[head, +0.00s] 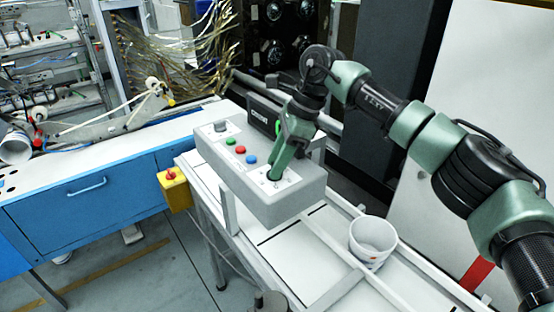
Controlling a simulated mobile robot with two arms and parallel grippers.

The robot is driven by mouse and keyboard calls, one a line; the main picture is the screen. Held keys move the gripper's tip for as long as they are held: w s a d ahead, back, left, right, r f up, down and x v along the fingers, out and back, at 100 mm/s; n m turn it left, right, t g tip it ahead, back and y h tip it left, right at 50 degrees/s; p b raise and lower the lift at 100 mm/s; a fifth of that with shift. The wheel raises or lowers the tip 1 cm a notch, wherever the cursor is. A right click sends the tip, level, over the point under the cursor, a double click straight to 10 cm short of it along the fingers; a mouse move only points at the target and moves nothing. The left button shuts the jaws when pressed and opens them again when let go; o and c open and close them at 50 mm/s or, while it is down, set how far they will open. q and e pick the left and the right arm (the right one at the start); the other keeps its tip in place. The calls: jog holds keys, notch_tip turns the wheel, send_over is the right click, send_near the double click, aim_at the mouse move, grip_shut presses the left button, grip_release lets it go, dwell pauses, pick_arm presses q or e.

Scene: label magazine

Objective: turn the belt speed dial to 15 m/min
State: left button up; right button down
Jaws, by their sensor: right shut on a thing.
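A grey control box (260,205) stands over the white conveyor bench. A dial sits on a pale marked plate (292,177) at the box's near right end. My right gripper (276,174) points down onto this plate and is shut on the dial. The fingers hide most of the dial, so its pointer cannot be seen, and the scale marks are too small to read. A second grey knob (220,126) is at the far left end of the box, apart from the gripper. My left gripper is not in view.
Green (230,141), red (240,149) and blue (251,159) buttons lie between the knobs. A dark display (262,117) stands behind. A yellow box with a red button (175,188) hangs at the left. A white cup (373,240) stands on the bench to the right.

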aim_at(290, 175)
jog(key=shift+r, duration=0.2)
jog(key=c, duration=1)
grip_release()
jog(key=shift+f, duration=0.1)
jog(key=shift+o, duration=0.2)
jog(key=b+v, duration=0.1)
jog(key=v, duration=0.6)
jog(key=shift+d+r, duration=0.25)
jog(key=shift+r, duration=0.1)
jog(key=shift+w, duration=0.1)
